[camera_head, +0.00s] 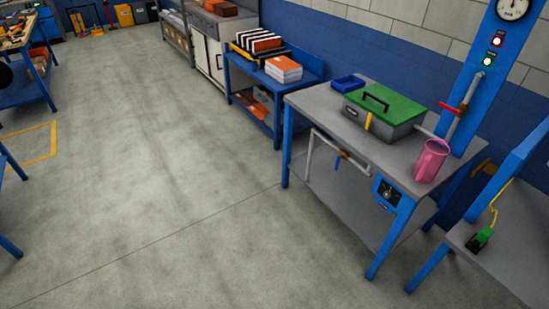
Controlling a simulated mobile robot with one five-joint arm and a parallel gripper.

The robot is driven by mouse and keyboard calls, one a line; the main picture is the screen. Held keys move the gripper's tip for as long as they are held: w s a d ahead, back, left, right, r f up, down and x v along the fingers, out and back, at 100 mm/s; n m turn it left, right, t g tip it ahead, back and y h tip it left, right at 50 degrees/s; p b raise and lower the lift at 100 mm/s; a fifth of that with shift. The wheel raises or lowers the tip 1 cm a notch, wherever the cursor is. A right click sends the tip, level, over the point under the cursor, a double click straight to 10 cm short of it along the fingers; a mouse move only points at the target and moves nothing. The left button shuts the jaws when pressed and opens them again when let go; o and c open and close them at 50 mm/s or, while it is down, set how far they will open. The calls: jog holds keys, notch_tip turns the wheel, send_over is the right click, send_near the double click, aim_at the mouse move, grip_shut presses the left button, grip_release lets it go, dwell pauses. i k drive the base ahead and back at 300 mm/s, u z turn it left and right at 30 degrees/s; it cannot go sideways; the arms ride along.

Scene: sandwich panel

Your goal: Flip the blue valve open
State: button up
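A small blue valve handle (337,163) shows on a grey pipe (325,138) along the front side of the grey-topped workbench (372,147). The handle points down, across the pipe's run. A small orange or brown part sits beside it. The valve is small in the picture, so its details are hard to make out. My gripper is not in view.
A red-handled valve (452,109) is on an upright pipe by the blue gauge panel (490,75). The bench holds a green-lidded toolbox (393,104), a blue tray (347,83) and a pink jug (431,161). The floor (170,190) left of the bench is clear.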

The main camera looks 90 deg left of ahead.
aim_at(341, 156)
jog(key=z, duration=0.75)
jog(key=k, duration=0.15)
jog(key=u, duration=2.9)
jog(key=i, duration=0.95)
jog(key=u, duration=0.3)
jog(key=k, duration=0.5)
jog(key=u, duration=0.8)
jog(key=i, duration=1)
jog(key=u, duration=0.3)
